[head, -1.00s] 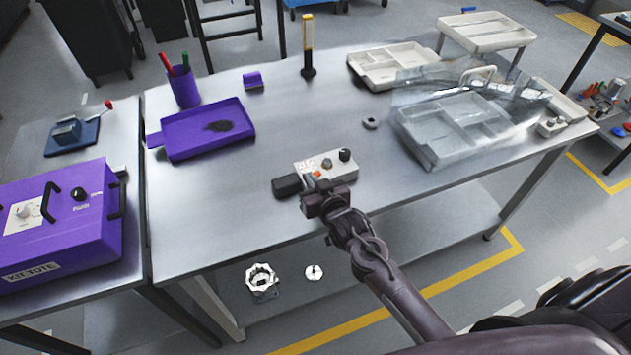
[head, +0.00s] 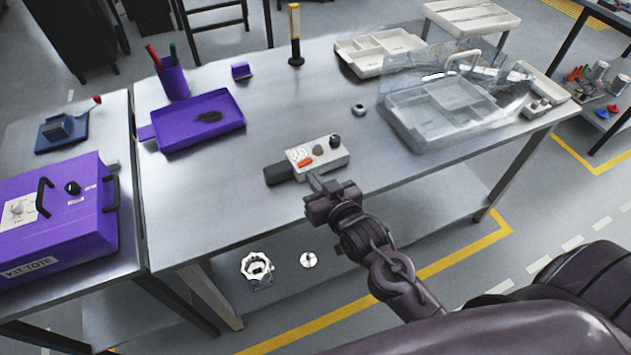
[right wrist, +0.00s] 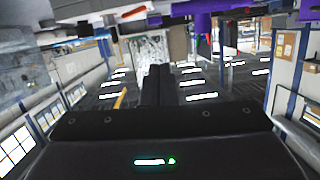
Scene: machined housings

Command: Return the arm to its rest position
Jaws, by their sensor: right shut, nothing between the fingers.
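My right arm comes in from the lower right in the head view. Its gripper (head: 318,186) is at the front edge of the steel table (head: 240,220), just in front of a small control box (head: 318,155) with knobs and a black end. The gripper is shut with nothing in it. Whether the gripper is clear of the table edge is hard to tell. My left gripper is not in view.
A purple tray (head: 175,137), a purple pen cup (head: 173,80), a yellow-black upright tool (head: 295,35), a clear-lidded organiser (head: 415,125) and a white tray (head: 350,52) stand on the table. A purple kit tote (head: 80,235) is at left. A machined housing (head: 257,268) and a disc (head: 309,260) lie below.

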